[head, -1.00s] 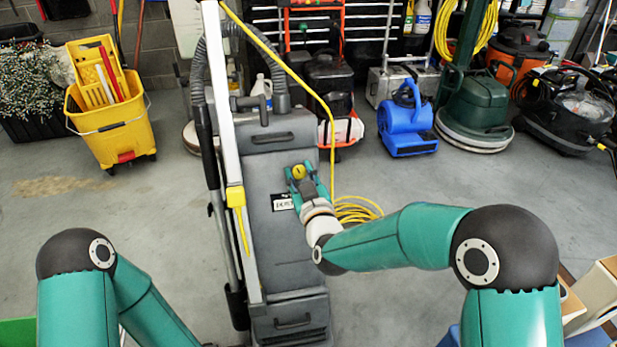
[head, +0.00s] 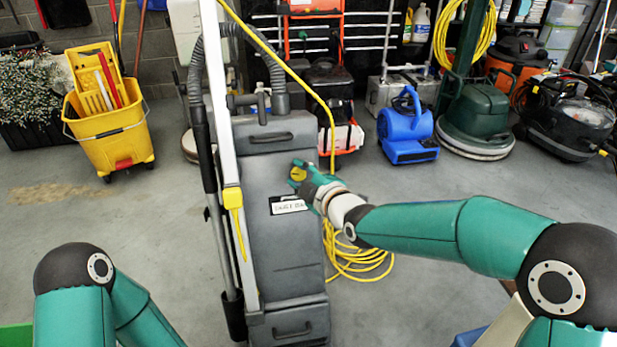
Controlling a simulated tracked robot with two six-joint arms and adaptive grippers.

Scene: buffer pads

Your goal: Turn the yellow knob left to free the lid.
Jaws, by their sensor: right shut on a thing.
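The yellow knob (head: 298,174) is on the upper front of a tall grey floor machine (head: 280,245). My right gripper (head: 301,176) is shut on the knob, with its teal fingers around it and its wrist coming in from the lower right. The fingers hide part of the knob. I cannot tell which panel of the machine is the lid; I see no open gap in its front. A black-and-white label (head: 288,206) sits just below the knob. My left arm shows at lower left, but its gripper is out of view.
A white post (head: 222,130) and a dark hose run along the machine's left side. Yellow cord (head: 355,262) lies coiled on the floor to its right. A yellow mop bucket (head: 110,130), a blue blower (head: 407,135) and a green floor machine (head: 475,120) stand farther back.

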